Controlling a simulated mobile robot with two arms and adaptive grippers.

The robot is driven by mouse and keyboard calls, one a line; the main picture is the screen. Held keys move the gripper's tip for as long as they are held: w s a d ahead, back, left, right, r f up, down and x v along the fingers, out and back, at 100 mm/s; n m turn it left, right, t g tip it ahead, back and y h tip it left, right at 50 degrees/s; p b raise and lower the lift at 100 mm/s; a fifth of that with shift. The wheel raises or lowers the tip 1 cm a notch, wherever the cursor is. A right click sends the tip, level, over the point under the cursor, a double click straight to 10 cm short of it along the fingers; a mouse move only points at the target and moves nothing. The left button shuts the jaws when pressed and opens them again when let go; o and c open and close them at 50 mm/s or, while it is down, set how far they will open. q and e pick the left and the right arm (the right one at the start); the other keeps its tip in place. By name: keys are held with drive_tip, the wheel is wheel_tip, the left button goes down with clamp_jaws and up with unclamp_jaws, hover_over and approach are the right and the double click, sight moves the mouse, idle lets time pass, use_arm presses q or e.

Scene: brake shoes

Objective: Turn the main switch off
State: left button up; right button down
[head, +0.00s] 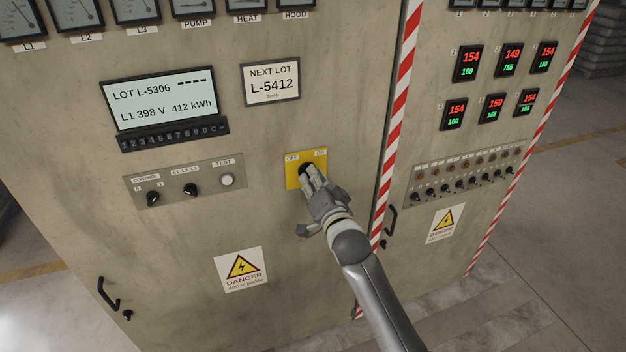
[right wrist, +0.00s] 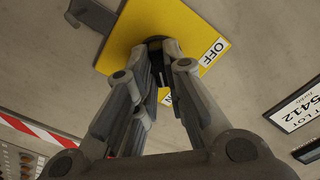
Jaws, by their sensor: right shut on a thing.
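The main switch is a black rotary handle (right wrist: 155,44) on a yellow plate (head: 292,177), with an OFF label at the plate's upper left and an ON label at its upper right in the head view. My right gripper (head: 307,172) is at the plate, its fingers shut around the handle. My left gripper is not in view.
Left of the plate is a control panel (head: 185,180) with two black knobs and a white test button. A display (head: 160,105) and a lot card (head: 271,83) are above. A danger sign (head: 241,269) is below. A striped cabinet edge (head: 396,100) stands right of my arm.

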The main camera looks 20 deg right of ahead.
drive_tip(key=shift+a+n+p, duration=0.1)
drive_tip(key=shift+n+p, duration=1.15)
drive_tip(key=shift+n, duration=7.65)
drive_tip(key=c, duration=1.5)
unclamp_jaws()
